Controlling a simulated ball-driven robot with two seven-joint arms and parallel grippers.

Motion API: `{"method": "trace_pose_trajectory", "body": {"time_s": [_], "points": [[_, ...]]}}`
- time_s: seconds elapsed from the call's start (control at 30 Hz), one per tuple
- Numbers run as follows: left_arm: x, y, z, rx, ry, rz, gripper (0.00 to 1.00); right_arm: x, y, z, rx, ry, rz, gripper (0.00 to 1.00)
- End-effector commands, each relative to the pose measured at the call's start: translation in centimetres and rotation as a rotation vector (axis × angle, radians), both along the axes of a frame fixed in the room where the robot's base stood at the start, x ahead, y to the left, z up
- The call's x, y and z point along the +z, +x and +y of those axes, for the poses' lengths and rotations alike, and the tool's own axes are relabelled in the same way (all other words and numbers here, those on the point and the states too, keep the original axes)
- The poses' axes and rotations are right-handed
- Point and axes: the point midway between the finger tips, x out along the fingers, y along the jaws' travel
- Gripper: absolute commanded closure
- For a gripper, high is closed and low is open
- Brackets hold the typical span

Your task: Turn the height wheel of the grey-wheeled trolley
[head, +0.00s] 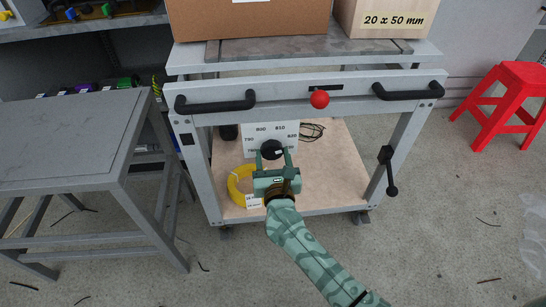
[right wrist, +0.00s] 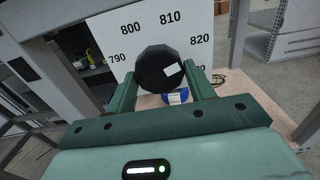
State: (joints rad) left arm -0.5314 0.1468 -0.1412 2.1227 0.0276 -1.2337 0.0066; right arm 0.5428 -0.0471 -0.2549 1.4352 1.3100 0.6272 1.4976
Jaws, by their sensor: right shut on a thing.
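The height wheel is a dark, many-sided knob (head: 271,149) in front of a white scale plate (head: 291,130) under the trolley top. The trolley (head: 215,118) has a light grey frame and two black handles. My right gripper (head: 273,157) reaches in from the front and is shut on the wheel, one finger on each side. In the right wrist view the wheel (right wrist: 160,68) sits between the green fingers (right wrist: 160,78), with a small white mark on its face. The plate shows numbers from 790 to 820 there; no pointer is clear. My left gripper is out of view.
A red ball knob (head: 320,99) sticks out between the handles, and a black crank (head: 388,170) hangs on the right leg. A yellow coil (head: 239,186) lies on the lower shelf. A grey table (head: 70,135) stands left, a red stool (head: 510,95) right.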

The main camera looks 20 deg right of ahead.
Motion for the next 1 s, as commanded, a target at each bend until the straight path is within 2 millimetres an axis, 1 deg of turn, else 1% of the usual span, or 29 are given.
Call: {"method": "trace_pose_trajectory", "body": {"time_s": [0.17, 0.3, 0.57, 0.6, 0.7, 1.0], "points": [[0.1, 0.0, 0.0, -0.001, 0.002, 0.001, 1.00, 0.0, 0.0, 0.0, 0.000, -0.020, 0.007, 0.69], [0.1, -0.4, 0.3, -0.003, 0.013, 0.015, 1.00, 0.1, 0.0, 0.0, 0.000, -0.070, 0.020, 0.69], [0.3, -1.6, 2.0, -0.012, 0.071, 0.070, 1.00, 0.2, -0.1, -0.1, 0.000, -0.251, 0.072, 0.69], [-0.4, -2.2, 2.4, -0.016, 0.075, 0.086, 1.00, 0.3, -0.1, -0.1, 0.000, -0.285, 0.082, 0.69], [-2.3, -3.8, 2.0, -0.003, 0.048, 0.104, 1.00, 0.3, -0.1, -0.1, 0.000, -0.377, 0.108, 0.69], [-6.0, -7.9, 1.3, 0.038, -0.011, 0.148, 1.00, 0.3, -0.1, -0.2, 0.000, -0.653, 0.188, 0.69]]}}
